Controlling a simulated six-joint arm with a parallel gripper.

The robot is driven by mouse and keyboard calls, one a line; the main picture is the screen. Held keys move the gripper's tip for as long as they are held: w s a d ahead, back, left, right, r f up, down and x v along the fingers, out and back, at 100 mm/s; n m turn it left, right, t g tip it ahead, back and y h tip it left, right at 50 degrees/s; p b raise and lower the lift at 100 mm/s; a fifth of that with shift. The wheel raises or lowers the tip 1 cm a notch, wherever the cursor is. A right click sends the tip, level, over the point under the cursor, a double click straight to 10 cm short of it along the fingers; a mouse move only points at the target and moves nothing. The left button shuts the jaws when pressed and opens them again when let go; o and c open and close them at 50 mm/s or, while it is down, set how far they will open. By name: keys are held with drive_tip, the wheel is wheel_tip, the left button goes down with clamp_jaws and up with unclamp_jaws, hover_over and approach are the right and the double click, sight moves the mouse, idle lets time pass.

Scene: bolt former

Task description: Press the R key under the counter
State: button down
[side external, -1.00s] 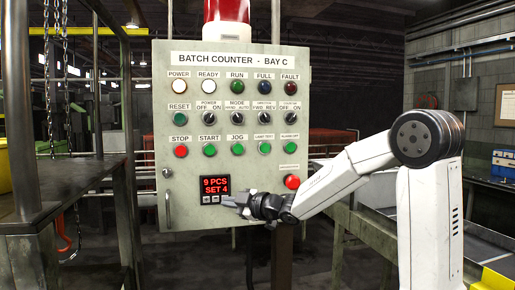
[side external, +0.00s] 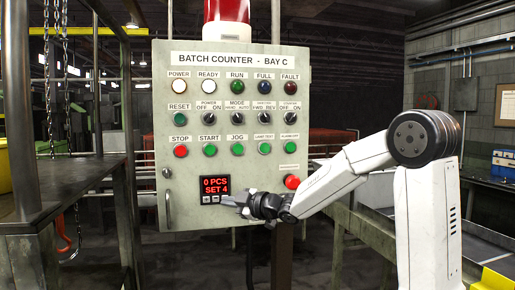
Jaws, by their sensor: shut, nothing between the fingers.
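The batch counter (side external: 215,184) is a small black unit with red digits at the lower middle of the grey panel. It reads "0 PCS" and "SET 4". A row of small keys (side external: 207,199) lies under its digits. The key letters are too small to read, and the right end of the row is hidden by or close behind my fingertips. My gripper (side external: 232,200) is shut and empty, and its tips point left at the lower right of the counter. I cannot tell whether the tips touch a key.
The panel (side external: 290,215) carries lamps, selector switches and push buttons above the counter. A red button (side external: 292,182) sits just above my wrist. A door handle (side external: 167,210) is at the panel's lower left. A dark metal frame (side external: 60,215) stands at the left.

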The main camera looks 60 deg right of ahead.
drive_tip(key=shift+s+a, duration=0.45)
idle(0.4)
drive_tip(key=s+a, duration=0.4)
drive_tip(key=shift+a, duration=0.15)
idle(0.5)
drive_tip(key=shift+s+f, duration=0.1)
drive_tip(key=shift+f, duration=0.05)
idle(0.5)
drive_tip(key=s+a+f+m+g+h, duration=0.25)
drive_tip(key=f+m+g, duration=0.35)
drive_tip(key=f, duration=0.7)
drive_tip(key=s+a+f+m+g+y, duration=0.2)
drive_tip(key=s+a+f+m+g, duration=0.2)
drive_tip(key=s+a+f+g, duration=0.4)
wheel_tip(320, 180, down, 3)
drive_tip(key=s, duration=0.2)
drive_tip(key=shift+s+g, duration=0.3)
